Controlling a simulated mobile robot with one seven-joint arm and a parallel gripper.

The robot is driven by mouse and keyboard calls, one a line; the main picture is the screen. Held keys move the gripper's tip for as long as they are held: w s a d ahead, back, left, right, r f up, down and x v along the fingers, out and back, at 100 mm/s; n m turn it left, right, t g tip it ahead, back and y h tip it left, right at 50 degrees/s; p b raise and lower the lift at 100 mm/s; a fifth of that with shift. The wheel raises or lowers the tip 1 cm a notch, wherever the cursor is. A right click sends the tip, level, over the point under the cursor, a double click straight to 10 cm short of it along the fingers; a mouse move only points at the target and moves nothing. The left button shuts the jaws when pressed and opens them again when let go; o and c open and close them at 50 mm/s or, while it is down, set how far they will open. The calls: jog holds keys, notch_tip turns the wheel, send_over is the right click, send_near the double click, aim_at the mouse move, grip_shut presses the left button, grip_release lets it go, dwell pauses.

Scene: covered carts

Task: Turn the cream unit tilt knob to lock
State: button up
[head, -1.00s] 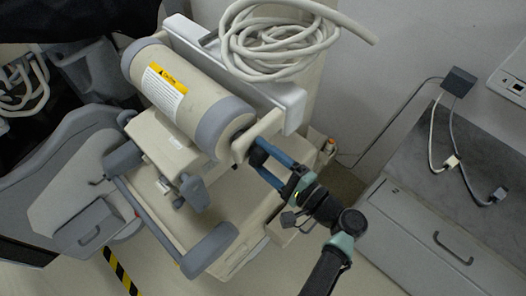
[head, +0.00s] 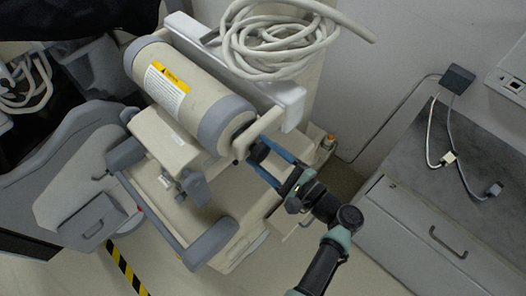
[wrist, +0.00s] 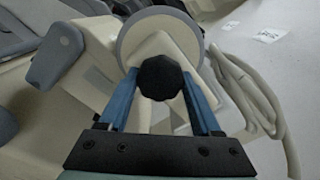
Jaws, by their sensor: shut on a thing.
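The cream unit (head: 205,108) is a cream cylinder with grey end bands and a yellow warning label, tilted across the head view. Its black tilt knob (wrist: 160,77) is a faceted round knob on the end of the unit, in the middle of the wrist view. It also shows small and dark in the head view (head: 258,151). My gripper (head: 264,151) has blue fingers, one on each side of the knob. In the wrist view my gripper (wrist: 161,84) is shut on the knob. Any mark for lock is not readable.
A coiled cream cable (head: 270,40) lies on top of the unit's cart. A grey bumper bar (head: 208,244) stands at the front. A grey cabinet (head: 420,235) with a drawer handle is at the right. A dark cover (head: 80,18) hangs at upper left.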

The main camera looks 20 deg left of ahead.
jog(key=o, duration=1.4)
jog(key=shift+c, duration=0.2)
jog(key=b+v, duration=0.4)
jog(key=v, duration=0.9)
